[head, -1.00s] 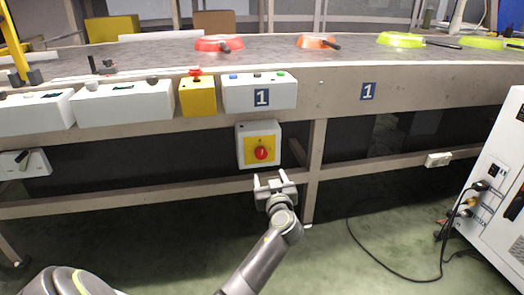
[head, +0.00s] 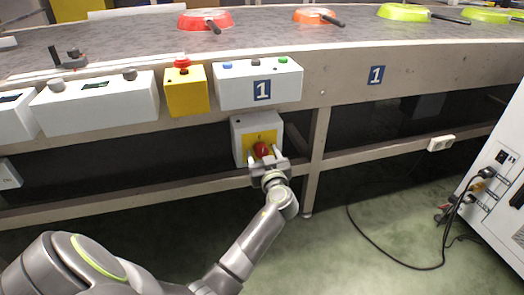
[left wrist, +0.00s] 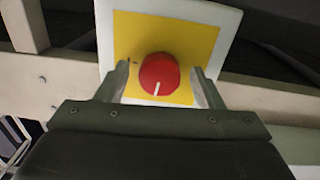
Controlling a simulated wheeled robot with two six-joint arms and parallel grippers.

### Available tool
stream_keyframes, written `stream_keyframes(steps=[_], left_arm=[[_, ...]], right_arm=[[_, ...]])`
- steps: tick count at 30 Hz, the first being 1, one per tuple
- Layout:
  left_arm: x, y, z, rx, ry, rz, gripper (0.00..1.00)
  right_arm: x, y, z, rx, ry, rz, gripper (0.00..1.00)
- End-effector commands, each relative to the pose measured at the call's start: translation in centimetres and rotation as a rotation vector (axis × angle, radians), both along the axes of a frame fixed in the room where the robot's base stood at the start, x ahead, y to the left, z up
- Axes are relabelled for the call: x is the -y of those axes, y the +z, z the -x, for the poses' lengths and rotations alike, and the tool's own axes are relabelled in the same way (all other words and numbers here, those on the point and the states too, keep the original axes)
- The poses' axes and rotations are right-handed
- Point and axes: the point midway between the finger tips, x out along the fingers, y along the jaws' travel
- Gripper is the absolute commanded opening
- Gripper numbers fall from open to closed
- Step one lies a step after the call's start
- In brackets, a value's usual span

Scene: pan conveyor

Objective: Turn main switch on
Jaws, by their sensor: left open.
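The main switch is a red round knob (head: 262,149) on a yellow plate (head: 262,136) on a white box (head: 240,127) under the conveyor edge. In the left wrist view the red knob (left wrist: 159,74) shows a white mark pointing down, slightly left. My left gripper (head: 264,157) is open, with one finger on each side of the knob. In the left wrist view its fingers (left wrist: 162,88) stand apart from the knob, with a gap on both sides. My right gripper is not in view.
A yellow box with a red button (head: 186,92) and white control boxes (head: 258,84) line the conveyor edge above. Pans, including a red one (head: 205,20), lie on the conveyor (head: 120,40). A white cabinet (head: 500,180) with cables stands at right.

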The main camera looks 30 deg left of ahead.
Motion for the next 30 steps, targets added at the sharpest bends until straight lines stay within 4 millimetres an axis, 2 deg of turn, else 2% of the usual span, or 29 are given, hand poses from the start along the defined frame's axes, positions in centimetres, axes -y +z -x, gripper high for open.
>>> stream_keyframes(steps=[5, 6, 16, 30], left_arm=[[0.01, -0.03, 0.01, 0.000, 0.000, 0.000, 0.61], [0.01, -0.03, 0.01, 0.000, 0.000, 0.000, 0.58], [-0.01, 0.00, -0.01, 0.000, 0.000, 0.000, 0.17], [-0.02, 0.15, -0.01, -0.094, 0.000, -0.081, 0.17]], right_arm=[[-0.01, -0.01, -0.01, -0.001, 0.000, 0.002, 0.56], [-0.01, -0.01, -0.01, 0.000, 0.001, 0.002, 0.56], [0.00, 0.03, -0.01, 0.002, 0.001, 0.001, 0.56], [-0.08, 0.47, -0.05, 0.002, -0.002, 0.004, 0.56]])
